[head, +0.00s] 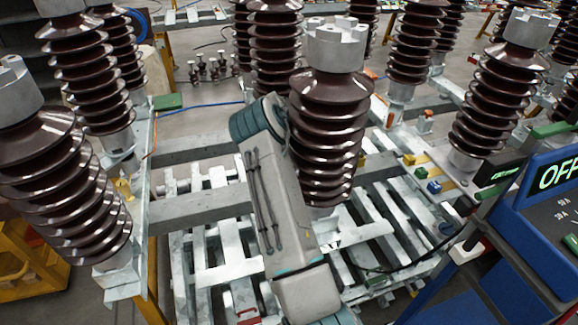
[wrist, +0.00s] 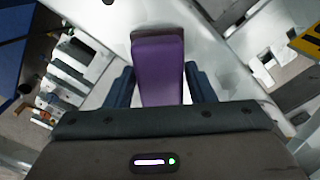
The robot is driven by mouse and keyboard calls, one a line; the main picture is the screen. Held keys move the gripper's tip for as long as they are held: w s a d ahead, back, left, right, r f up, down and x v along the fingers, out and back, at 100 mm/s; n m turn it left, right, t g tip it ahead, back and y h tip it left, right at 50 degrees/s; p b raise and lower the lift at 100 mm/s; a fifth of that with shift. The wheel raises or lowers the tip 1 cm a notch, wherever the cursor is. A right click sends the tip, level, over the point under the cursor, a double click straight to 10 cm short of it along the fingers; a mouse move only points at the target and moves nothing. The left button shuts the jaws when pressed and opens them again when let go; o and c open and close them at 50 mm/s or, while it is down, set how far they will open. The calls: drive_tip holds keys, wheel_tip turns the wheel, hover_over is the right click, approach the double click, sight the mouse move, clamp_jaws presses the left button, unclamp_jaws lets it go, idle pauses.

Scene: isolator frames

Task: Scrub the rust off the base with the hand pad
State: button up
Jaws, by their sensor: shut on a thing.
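My gripper (wrist: 158,84) shows in the wrist view with a dark blue finger on each side of the purple hand pad (wrist: 159,66). It is shut on the pad, whose far end has a dark brownish edge. The pad's far end lies over a pale grey metal surface (wrist: 208,42), which may be part of the base. I cannot tell whether the pad touches it. No rust can be made out. In the head view my arm reaches up beside the central brown insulator (head: 330,110), and my gripper and the pad are hidden.
Ribbed insulators stand on both sides, including a left one (head: 55,175) and a right one (head: 495,90). A blue unit with an OFF display (head: 556,175) stands at right. A slatted pale pallet (head: 205,255) lies below. A yellow part (wrist: 308,40) is at the wrist view's right edge.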

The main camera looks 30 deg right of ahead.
drive_tip(key=shift+s+d+f+b, duration=0.35)
drive_tip(key=shift+s+d+f, duration=0.05)
drive_tip(key=shift+d, duration=0.05)
drive_tip(key=shift+a, duration=0.15)
drive_tip(key=shift+w+a+f, duration=0.15)
drive_tip(key=shift+a+f, duration=0.2)
drive_tip(key=shift+a, duration=0.25)
drive_tip(key=shift+c, duration=0.6)
drive_tip(key=shift+w+a+f, duration=0.1)
drive_tip(key=shift+a+f, duration=0.05)
drive_tip(key=shift+a, duration=0.3)
drive_tip(key=shift+c, duration=1.3)
drive_tip(key=shift+w+a, duration=0.1)
drive_tip(key=shift+r, duration=0.25)
drive_tip(key=shift+w+a+r+p, duration=0.1)
drive_tip(key=shift+r+p, duration=0.5)
drive_tip(key=shift+r, duration=1)
drive_tip(key=shift+w+a+r+p, duration=0.1)
drive_tip(key=shift+r+p, duration=0.45)
drive_tip(key=shift+r, duration=1.05)
drive_tip(key=shift+d, duration=0.1)
